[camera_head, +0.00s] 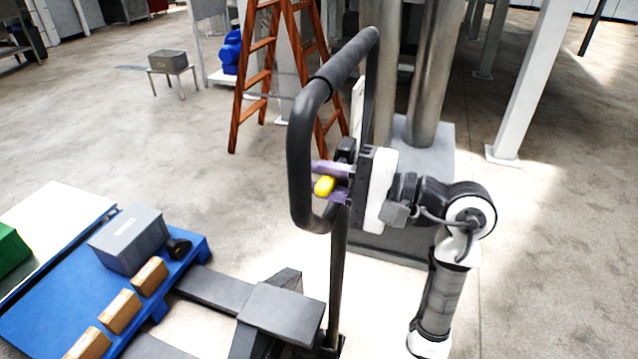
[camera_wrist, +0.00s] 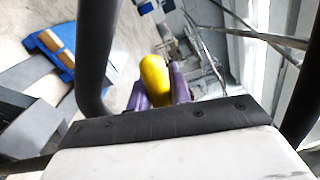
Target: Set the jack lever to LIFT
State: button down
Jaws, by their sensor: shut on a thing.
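The jack lever shows as a yellow grip (camera_head: 324,186) inside the black loop handle (camera_head: 299,150) of the pallet jack. My gripper (camera_head: 328,184) has purple fingers and is shut on the yellow lever, reaching in from the right through the loop. In the wrist view the yellow lever (camera_wrist: 155,78) stands between the two purple fingers (camera_wrist: 157,90), with the black handle bars (camera_wrist: 97,55) to either side. The lever's base is hidden behind my gripper, and I see no LIFT marking.
The jack's grey body (camera_head: 282,312) is below the handle. A blue pallet (camera_head: 60,310) with a grey box (camera_head: 128,240) and wooden blocks is at lower left. An orange ladder (camera_head: 257,75) and a grey column base (camera_head: 436,160) stand behind.

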jog(key=shift+f+n+b, duration=1.5)
jog(key=shift+f+b, duration=0.15)
jog(key=shift+b, duration=3.3)
jog(key=shift+f+n+b, duration=0.15)
jog(key=shift+n+b, duration=0.25)
jog(key=shift+b, duration=0.7)
jog(key=c, duration=1.3)
grip_release()
jog(key=shift+s, duration=0.1)
